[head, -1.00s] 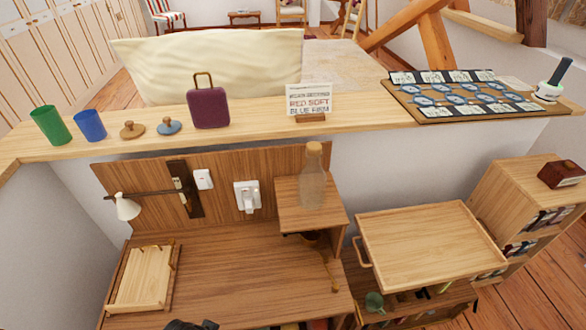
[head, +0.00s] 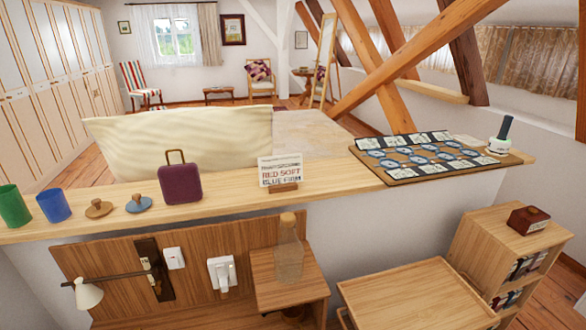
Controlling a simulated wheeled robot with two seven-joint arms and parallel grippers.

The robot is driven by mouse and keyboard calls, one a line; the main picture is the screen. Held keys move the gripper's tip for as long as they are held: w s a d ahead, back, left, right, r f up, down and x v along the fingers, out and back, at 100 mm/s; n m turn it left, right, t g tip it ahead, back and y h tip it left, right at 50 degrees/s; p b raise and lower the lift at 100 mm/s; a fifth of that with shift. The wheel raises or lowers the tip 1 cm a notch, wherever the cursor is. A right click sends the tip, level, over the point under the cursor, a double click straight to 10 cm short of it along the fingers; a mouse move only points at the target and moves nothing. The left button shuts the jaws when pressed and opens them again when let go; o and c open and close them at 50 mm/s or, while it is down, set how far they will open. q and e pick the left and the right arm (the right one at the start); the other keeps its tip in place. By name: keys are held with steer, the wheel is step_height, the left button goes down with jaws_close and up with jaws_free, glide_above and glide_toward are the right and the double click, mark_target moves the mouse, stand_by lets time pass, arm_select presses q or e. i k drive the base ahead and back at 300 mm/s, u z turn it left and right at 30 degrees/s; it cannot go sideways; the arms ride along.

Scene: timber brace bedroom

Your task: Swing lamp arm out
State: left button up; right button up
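The wall lamp has a white cone shade (head: 88,293) at the left end of a thin dark lamp arm (head: 112,278). The lamp arm runs left from a dark wooden mounting plate (head: 155,270) on the wood back panel (head: 205,246). It lies roughly along the panel, with the shade hanging at its left end. Neither of my grippers shows in the head view now.
A white switch (head: 174,258) and a white socket unit (head: 221,272) sit right of the plate. A glass bottle (head: 289,252) stands on a small shelf (head: 268,290). The ledge (head: 235,200) above holds cups, a purple bag (head: 180,184) and a sign (head: 280,172). A wooden tray (head: 415,300) is at lower right.

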mark_target(153, 270)
steer(key=z, duration=0.35)
steer(key=k, duration=0.75)
steer(key=u, duration=0.85)
steer(key=i, duration=0.5)
steer(key=u, duration=0.05)
